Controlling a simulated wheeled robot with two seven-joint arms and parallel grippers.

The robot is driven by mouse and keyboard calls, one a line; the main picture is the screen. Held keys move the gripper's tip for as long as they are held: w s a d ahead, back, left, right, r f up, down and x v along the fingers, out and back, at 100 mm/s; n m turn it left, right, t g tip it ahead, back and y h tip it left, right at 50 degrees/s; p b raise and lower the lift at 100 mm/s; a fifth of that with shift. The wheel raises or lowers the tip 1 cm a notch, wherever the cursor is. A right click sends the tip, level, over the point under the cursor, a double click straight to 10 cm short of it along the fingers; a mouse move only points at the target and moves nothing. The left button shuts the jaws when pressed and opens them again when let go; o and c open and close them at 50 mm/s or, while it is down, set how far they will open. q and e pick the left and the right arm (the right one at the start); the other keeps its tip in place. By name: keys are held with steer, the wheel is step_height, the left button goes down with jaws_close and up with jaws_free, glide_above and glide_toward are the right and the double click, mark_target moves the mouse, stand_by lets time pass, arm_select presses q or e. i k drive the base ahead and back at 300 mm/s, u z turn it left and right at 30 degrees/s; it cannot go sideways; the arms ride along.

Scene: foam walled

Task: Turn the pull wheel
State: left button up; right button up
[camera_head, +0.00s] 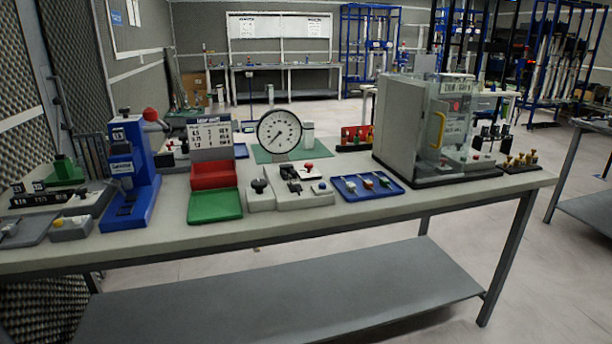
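A long grey workbench (345,222) stands in front of me with equipment on it. I cannot tell for sure which part is the pull wheel. A small black knob (258,185) sits on a light grey box near the bench's front middle. A round white dial gauge (279,132) with a dark rim stands upright behind it. A blue press-like device (129,177) at the left carries a red ball knob (150,114). Neither of my grippers is in view.
A red bin (212,175) and green tray (214,206) sit left of the knob box. A blue tray (367,187) and a clear-sided cabinet (425,128) stand right. The bench's lower shelf (290,295) is empty. Open floor lies beyond.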

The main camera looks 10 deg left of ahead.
mark_target(259, 185)
steer(key=i, duration=1)
steer(key=u, duration=0.5)
